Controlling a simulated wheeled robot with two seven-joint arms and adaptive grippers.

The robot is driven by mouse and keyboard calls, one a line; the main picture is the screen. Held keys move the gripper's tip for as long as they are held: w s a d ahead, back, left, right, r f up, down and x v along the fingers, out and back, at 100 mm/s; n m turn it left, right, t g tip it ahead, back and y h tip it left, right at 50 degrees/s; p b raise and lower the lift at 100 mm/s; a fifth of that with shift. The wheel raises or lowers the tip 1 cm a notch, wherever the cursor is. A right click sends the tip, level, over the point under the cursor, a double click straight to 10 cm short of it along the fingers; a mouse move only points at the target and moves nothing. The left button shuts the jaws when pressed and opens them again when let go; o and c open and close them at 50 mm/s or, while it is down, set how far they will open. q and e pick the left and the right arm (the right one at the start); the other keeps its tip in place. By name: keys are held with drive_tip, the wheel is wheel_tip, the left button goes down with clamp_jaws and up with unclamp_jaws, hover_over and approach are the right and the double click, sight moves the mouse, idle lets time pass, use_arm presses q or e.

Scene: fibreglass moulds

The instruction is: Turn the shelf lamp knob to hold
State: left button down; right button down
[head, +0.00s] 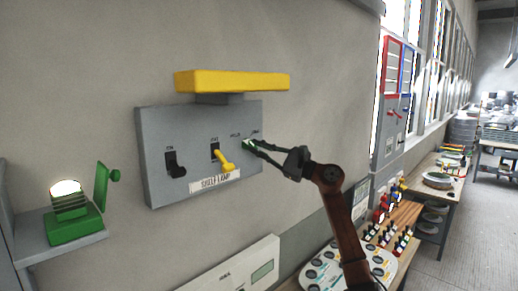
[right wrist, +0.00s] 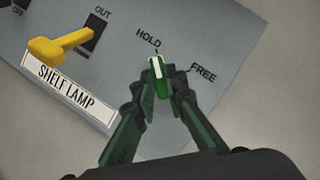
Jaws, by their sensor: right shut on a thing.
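The shelf lamp panel (head: 190,125) is a grey box on the wall, labelled "SHELF LAMP". At its right side is a small green knob (right wrist: 160,82) with a white pointer stripe, between the marks HOLD (right wrist: 148,39) and FREE (right wrist: 203,72). The stripe points up in the right wrist view, about at the HOLD mark. My right gripper (right wrist: 160,72) is shut on the knob, one finger on each side; it also shows in the head view (head: 249,144). The fingers partly hide the knob there. My left gripper is not in view.
A yellow lever (head: 224,159) sticks out close left of the knob, with a black switch (head: 175,164) farther left. A yellow bar (head: 232,81) juts out above the panel. A green device (head: 75,222) stands on a shelf at left. A bench with coloured levers (head: 385,225) lies below right.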

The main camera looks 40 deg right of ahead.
drive_tip(key=shift+d+r, duration=0.15)
drive_tip(key=shift+r, duration=0.1)
drive_tip(key=c, duration=2)
unclamp_jaws()
drive_tip(key=shift+w+f, duration=0.15)
drive_tip(key=shift+f, duration=0.1)
drive_tip(key=shift+o, duration=0.2)
drive_tip(key=v, duration=1.2)
drive_tip(key=shift+a+f, duration=0.1)
drive_tip(key=shift+a, duration=0.15)
